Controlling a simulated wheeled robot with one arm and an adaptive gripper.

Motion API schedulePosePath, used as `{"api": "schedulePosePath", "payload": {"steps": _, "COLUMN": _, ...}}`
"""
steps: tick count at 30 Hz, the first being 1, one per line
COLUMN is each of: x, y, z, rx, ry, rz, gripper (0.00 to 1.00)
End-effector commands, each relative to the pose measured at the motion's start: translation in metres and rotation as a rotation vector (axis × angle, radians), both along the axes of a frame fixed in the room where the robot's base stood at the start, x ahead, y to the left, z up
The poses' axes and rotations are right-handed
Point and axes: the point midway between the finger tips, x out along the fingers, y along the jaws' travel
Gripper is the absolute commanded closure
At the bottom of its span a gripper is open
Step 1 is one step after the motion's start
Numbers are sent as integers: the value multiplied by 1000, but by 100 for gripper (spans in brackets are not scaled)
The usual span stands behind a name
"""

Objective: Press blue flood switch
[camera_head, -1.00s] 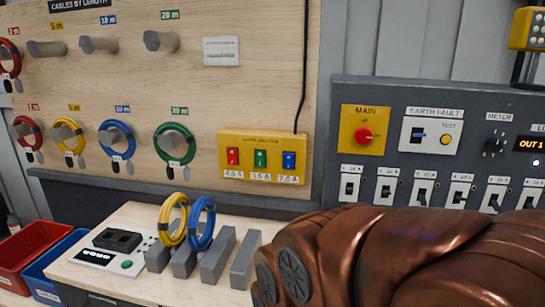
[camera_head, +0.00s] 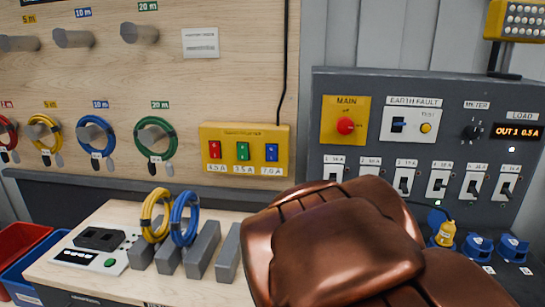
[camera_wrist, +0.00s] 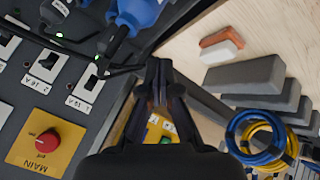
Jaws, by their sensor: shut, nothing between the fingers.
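A yellow switch box (camera_head: 280,134) is on the wooden board, left of the grey panel. It carries a red, a green and a blue switch side by side. The blue switch (camera_head: 272,152) is the rightmost, above a label reading 7.0 A. The box's title is too blurred to read. My gripper (camera_wrist: 160,64) is shut and empty in the wrist view. Part of the yellow box (camera_wrist: 154,131) shows behind its fingers, and the blue switch cannot be made out there. My brown arm hides the gripper in the head view.
The grey panel (camera_head: 350,205) holds a red main knob (camera_head: 345,126), several breakers and blue sockets. Below the board, a bench (camera_head: 75,270) bears grey blocks and yellow and blue cable coils (camera_head: 185,219). A yellow lamp (camera_head: 520,20) stands top right. Coiled cables hang on pegs at left.

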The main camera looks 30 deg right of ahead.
Motion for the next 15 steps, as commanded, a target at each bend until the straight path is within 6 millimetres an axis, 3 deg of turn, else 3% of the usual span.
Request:
{"api": "schedulePosePath", "payload": {"steps": 1, "x": 10, "y": -20, "z": 9, "rx": -62, "ry": -37, "rz": 3, "gripper": 100}}
{"api": "schedulePosePath", "payload": {"steps": 6, "x": 44, "y": -73, "z": 49, "rx": -286, "ry": -154, "rz": 70, "gripper": 100}}
{"api": "schedulePosePath", "payload": {"steps": 15, "x": 91, "y": -125, "z": 114, "rx": -664, "ry": -282, "rz": 263, "gripper": 100}}
